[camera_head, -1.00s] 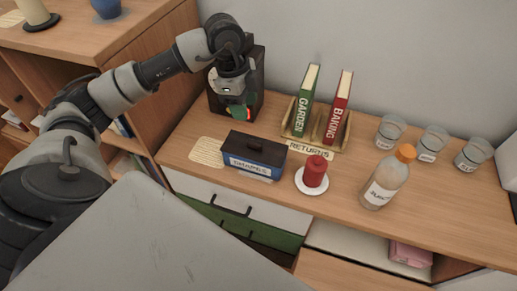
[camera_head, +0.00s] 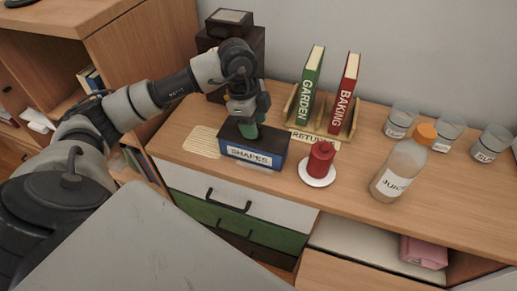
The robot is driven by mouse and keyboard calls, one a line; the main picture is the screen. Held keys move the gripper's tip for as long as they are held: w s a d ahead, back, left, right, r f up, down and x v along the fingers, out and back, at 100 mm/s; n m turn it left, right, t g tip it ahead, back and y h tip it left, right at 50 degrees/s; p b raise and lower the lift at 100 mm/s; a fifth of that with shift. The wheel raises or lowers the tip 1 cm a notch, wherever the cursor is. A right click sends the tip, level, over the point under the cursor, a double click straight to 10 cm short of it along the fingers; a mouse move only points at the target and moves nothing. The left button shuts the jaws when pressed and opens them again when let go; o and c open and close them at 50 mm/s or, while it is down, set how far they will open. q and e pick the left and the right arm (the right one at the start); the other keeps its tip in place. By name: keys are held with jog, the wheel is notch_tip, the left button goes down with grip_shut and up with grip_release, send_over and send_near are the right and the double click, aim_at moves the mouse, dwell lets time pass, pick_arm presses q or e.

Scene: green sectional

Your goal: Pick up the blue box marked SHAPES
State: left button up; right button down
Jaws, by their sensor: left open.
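The blue box (camera_head: 267,161) with a dark lid and a white label reading SHAPES sits on the wooden counter, near its front edge. My left gripper (camera_head: 249,128) is directly above the box at its lid, pointing down. It is open, with its green-tipped fingers at the lid's middle. The lid's handle is hidden behind the fingers, so I cannot tell whether they touch it. My right gripper is not in view.
A red candle on a white plate (camera_head: 316,181) stands right of the box. Behind are a wooden rack (camera_head: 291,113) with two books and a dark brown object (camera_head: 216,50). A juice bottle (camera_head: 400,168) and several glass jars stand right. A woven mat (camera_head: 203,142) lies left.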

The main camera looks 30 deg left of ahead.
pick_arm(q)
jog(key=shift+f, duration=0.65)
jog(key=shift+r, duration=0.2)
dwell(0.5)
jog(key=shift+c, duration=0.5)
grip_shut()
jog(key=shift+r, duration=0.1)
jog(key=shift+r+p, duration=2.55)
jog(key=shift+r, duration=0.4)
